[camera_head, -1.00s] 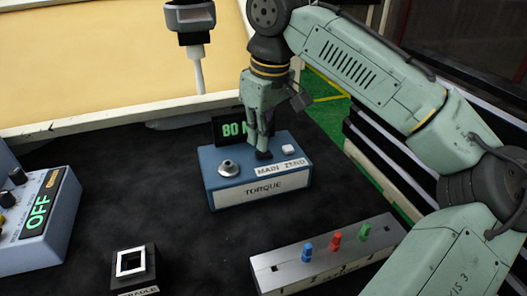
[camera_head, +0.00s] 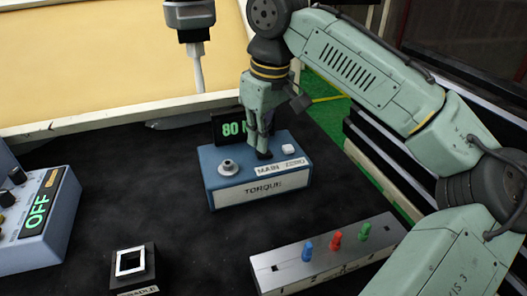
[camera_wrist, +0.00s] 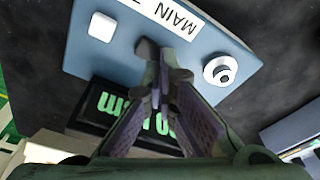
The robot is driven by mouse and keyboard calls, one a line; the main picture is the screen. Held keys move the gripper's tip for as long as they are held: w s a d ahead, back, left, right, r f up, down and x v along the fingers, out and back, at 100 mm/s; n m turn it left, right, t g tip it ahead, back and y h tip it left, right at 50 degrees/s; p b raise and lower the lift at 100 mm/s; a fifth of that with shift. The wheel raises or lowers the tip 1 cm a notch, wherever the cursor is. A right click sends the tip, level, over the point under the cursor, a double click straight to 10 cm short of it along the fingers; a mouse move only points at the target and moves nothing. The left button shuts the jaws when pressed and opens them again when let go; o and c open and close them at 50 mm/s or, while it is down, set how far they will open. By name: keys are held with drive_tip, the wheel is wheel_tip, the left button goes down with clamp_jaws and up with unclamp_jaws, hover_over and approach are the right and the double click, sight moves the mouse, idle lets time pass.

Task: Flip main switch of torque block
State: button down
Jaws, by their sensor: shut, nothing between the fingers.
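The torque block (camera_head: 262,200) is a blue box with a white TORQUE label on the dark mat. Its top bears a round metal knob (camera_head: 228,167), a white button (camera_head: 288,149) by the ZERO label, and a dark main switch (camera_wrist: 146,48) by the MAIN label. A display (camera_head: 230,129) with green digits, partly hidden, stands behind it. My gripper (camera_head: 262,152) points down at the main switch with its fingers together and empty. In the wrist view the fingertips (camera_wrist: 172,55) are right beside the switch; I cannot tell whether they touch it.
A grey strip (camera_head: 335,262) with blue, red and green pegs lies at front right. A black cradle (camera_head: 132,285) with a white square frame is at front left. A box reading OFF (camera_head: 45,235) stands at the left edge. A tool (camera_head: 197,65) hangs behind the block.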

sight(260, 153)
drive_tip(key=shift+f+b, duration=0.35)
drive_tip(key=shift+f, duration=0.5)
drive_tip(key=shift+r, duration=0.1)
idle(0.3)
wheel_tip(260, 153, up, 7)
drive_tip(key=p, duration=0.7)
idle(0.4)
